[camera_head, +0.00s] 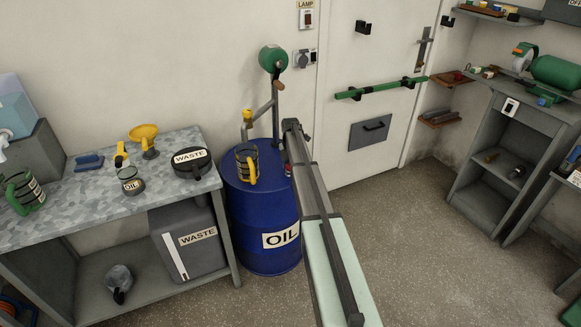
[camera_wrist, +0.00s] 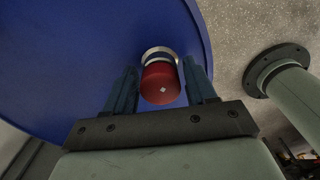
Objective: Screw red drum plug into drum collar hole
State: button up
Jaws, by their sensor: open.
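The red drum plug (camera_wrist: 160,84) stands at the silvery drum collar (camera_wrist: 158,54) on top of the blue oil drum (camera_wrist: 75,50), between my fingers. It seems seated in or on the collar; how deep it sits cannot be told. My gripper (camera_wrist: 160,88) is open, with one finger on each side of the plug and a gap visible beside it. In the head view the blue drum (camera_head: 262,228) stands beside the workbench. A small bit of the red plug (camera_head: 288,169) shows beside my arm; my arm hides most of the drum's right top.
A clear measuring jug with a yellow handle (camera_head: 247,164) stands on the drum top. A hand pump with a green end (camera_head: 273,59) rises behind it. The floor at right is clear.

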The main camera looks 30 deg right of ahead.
jog(key=shift+n, duration=0.7)
jog(key=shift+n, duration=0.8)
jog(key=shift+c, duration=0.4)
jog(key=c, duration=0.5)
jog(key=shift+m, duration=0.9)
jog(key=shift+m, duration=0.8)
